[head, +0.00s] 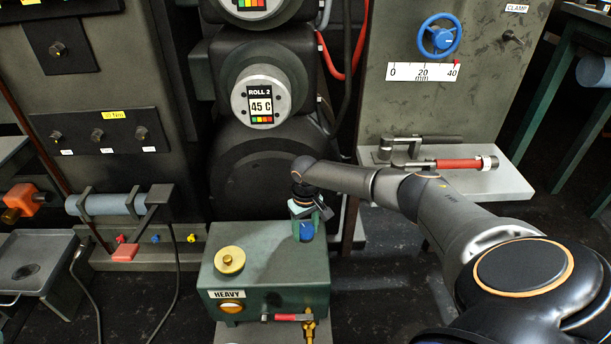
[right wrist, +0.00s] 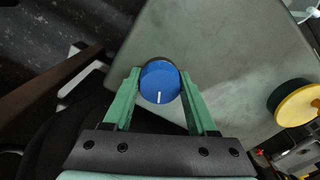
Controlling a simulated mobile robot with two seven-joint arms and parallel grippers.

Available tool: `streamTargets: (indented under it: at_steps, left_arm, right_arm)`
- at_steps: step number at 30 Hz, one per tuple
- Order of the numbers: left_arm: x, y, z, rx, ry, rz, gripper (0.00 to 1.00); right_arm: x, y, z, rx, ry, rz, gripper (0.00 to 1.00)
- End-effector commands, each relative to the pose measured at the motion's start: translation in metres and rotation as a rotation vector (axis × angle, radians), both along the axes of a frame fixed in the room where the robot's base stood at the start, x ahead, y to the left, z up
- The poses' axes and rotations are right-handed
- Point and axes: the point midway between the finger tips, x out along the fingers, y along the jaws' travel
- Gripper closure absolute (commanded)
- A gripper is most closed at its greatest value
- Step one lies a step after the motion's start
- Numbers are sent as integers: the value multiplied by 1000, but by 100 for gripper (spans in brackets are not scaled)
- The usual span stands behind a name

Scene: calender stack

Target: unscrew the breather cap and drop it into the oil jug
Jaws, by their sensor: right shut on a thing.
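The blue breather cap (right wrist: 160,84) sits at the back right of the top of the green box labelled HEAVY (head: 250,262); it also shows in the head view (head: 307,230). It has a white line on its face. My right gripper (head: 305,219) points down at it, its green fingers on either side. In the right wrist view, the right gripper (right wrist: 159,76) is shut on the cap. I cannot tell whether the cap is still threaded in. I cannot make out an oil jug. My left gripper is out of view.
A brass cap (head: 230,261) stands at the left of the box top. A red-handled valve (head: 290,317) projects from the box front. The calender rolls rise behind. A shelf with a red-handled clamp (head: 460,164) is at right; a dark tray (head: 30,268) is at left.

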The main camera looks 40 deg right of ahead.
Motion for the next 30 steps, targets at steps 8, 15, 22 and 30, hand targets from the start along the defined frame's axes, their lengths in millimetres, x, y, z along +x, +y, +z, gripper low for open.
streamTargets:
  at_steps: [8,15,22,30]
  left_arm:
    - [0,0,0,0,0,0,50]
    - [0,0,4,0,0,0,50]
    - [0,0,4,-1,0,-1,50]
    - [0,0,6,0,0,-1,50]
  right_arm:
    - [0,0,0,0,0,19,99]
    - [0,0,0,0,1,168,99]
    - [0,0,0,0,0,210,99]
    - [-1,0,0,1,1,322,99]
